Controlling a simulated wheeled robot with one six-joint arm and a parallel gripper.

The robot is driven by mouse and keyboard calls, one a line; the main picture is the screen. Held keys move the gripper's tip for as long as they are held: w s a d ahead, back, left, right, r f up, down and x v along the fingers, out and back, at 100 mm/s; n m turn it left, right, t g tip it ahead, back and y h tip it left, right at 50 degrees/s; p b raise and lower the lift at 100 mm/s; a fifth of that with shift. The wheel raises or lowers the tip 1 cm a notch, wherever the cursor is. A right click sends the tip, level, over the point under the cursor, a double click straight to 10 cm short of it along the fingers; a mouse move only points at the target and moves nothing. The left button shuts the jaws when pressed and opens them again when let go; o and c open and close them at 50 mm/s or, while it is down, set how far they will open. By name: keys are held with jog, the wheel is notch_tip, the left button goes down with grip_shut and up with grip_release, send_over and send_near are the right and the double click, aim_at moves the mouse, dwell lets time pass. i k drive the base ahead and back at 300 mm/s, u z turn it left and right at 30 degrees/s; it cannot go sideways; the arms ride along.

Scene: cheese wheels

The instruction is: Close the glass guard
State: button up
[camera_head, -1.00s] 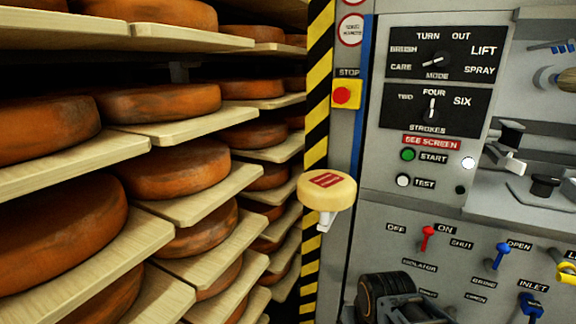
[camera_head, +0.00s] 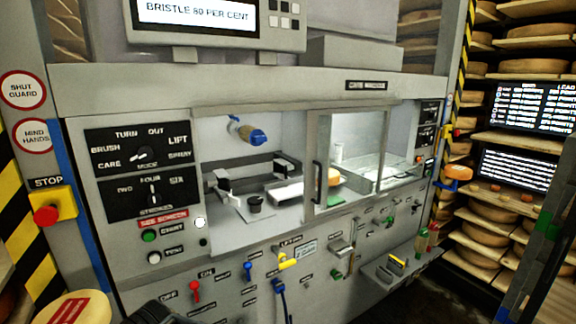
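The glass guard (camera_head: 348,128) is a clear pane in a grey metal frame on the front of the grey machine. It has a dark upright handle (camera_head: 317,183) on its left edge. It stands across the right part of the machine's window. The left part of the window (camera_head: 225,150) is uncovered, showing a blue-ended cylinder (camera_head: 247,131), a black knob (camera_head: 255,204) and a metal carriage inside. An orange-yellow cheese (camera_head: 334,177) and a green pad show through or behind the guard.
A control panel (camera_head: 145,165) with dials is left of the window, beside a red stop button (camera_head: 46,215). Coloured levers, such as a yellow one (camera_head: 288,263), stick out below the window. Cheese shelves (camera_head: 490,222) and screens stand at the right.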

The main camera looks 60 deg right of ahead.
aim_at(311, 116)
jog(key=z, duration=2.7)
jog(key=i, duration=0.7)
jog(key=u, duration=0.9)
